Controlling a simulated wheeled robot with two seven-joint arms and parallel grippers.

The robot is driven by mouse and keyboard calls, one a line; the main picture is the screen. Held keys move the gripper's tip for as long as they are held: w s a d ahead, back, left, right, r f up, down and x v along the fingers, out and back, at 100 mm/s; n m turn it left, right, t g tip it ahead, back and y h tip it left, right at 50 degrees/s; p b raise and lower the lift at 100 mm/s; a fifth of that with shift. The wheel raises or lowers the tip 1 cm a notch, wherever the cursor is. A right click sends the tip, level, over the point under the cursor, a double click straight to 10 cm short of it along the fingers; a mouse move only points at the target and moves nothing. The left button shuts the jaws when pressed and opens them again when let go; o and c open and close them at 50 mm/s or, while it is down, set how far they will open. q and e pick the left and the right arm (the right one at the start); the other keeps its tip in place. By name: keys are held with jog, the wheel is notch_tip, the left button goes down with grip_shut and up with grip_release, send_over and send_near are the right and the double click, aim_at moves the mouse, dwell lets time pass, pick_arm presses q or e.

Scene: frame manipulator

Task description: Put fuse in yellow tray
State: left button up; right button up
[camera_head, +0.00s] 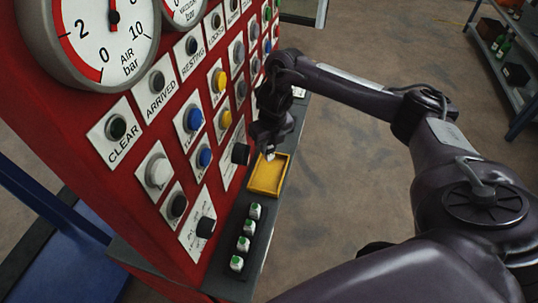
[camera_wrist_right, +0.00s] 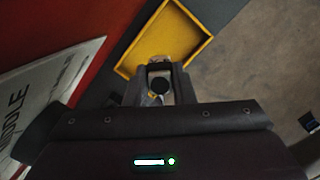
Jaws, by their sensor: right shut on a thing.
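The yellow tray (camera_head: 268,176) sits on the dark ledge of the red panel and looks empty. In the right wrist view the yellow tray (camera_wrist_right: 187,65) lies just beyond the fingertips. My right gripper (camera_head: 269,153) is at the tray's far end, seemingly above it. It also shows in the right wrist view (camera_wrist_right: 159,82), shut on a small pale-ended piece, likely the fuse (camera_wrist_right: 159,66). The fingers hide most of this piece. I cannot tell whether it touches the tray. My left gripper is not in view.
Several small white blocks with green tops (camera_head: 249,227) stand in a row on the ledge, nearer than the tray. The red panel (camera_head: 75,120) with knobs, buttons and gauges rises on the left. Open floor lies right of the ledge. A shelf (camera_head: 500,60) stands at the far right.

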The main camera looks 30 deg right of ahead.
aim_at(269, 160)
notch_tip(269, 160, down, 4)
jog(key=shift+s+d+r+b, duration=0.1)
jog(key=shift+s+r+b, duration=0.1)
jog(key=shift+b, duration=0.4)
notch_tip(269, 160, down, 3)
jog(key=shift+f+b, duration=0.1)
jog(key=shift+b, duration=0.6)
jog(key=shift+w+f, duration=0.1)
jog(key=shift+w, duration=0.15)
jog(key=shift+f, duration=0.1)
jog(key=o, duration=1)
